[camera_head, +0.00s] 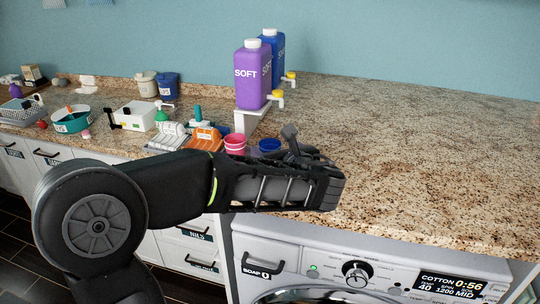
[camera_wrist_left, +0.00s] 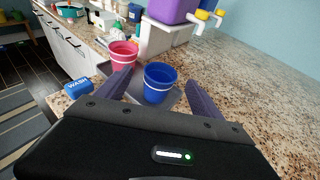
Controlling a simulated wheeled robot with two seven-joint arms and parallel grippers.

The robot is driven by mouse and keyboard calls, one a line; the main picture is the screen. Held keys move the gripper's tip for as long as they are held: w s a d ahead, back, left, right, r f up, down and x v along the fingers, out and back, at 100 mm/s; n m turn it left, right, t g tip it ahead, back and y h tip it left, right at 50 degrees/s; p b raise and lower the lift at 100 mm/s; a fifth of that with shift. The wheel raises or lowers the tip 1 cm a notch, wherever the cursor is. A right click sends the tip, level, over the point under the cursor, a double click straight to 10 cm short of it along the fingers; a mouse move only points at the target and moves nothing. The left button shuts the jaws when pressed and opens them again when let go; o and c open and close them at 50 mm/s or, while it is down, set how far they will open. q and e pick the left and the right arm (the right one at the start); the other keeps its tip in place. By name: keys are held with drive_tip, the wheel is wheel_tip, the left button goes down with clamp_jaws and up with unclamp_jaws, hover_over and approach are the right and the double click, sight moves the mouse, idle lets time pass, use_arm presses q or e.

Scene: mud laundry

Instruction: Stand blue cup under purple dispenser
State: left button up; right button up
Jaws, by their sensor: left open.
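The blue cup (camera_wrist_left: 162,88) stands upright on a grey tray, between the spread fingers of my left gripper (camera_wrist_left: 155,84) in the left wrist view. In the head view the blue cup (camera_head: 269,145) shows only its upper part behind my left arm. My left gripper (camera_head: 295,142) is open and I cannot tell whether a finger touches the cup. The purple dispenser (camera_head: 252,78), marked SOFT, stands on a white raised stand with a yellow-topped tap (camera_head: 277,95). It also shows in the left wrist view (camera_wrist_left: 172,8). My right gripper is not in view.
A pink cup (camera_wrist_left: 124,56) stands left of the blue cup. A blue dispenser (camera_head: 279,48) stands behind the purple one. Brushes, tubs and an orange item (camera_head: 205,138) crowd the counter's left. The counter's right side (camera_head: 430,150) is clear, above a washing machine.

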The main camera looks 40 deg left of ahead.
sight(267, 142)
use_arm(q)
drive_tip(key=shift+w+a, duration=0.2)
drive_tip(key=shift+a, duration=0.05)
drive_tip(key=p+x, duration=0.2)
drive_tip(key=x, duration=0.2)
drive_tip(key=shift+w+a+f, duration=0.2)
drive_tip(key=shift+w, duration=0.05)
drive_tip(key=shift+c, duration=0.4)
drive_tip(key=c, duration=1.5)
drive_tip(key=shift+o, duration=0.2)
wheel_tip(267, 142, up, 10)
drive_tip(key=shift+b, duration=0.4)
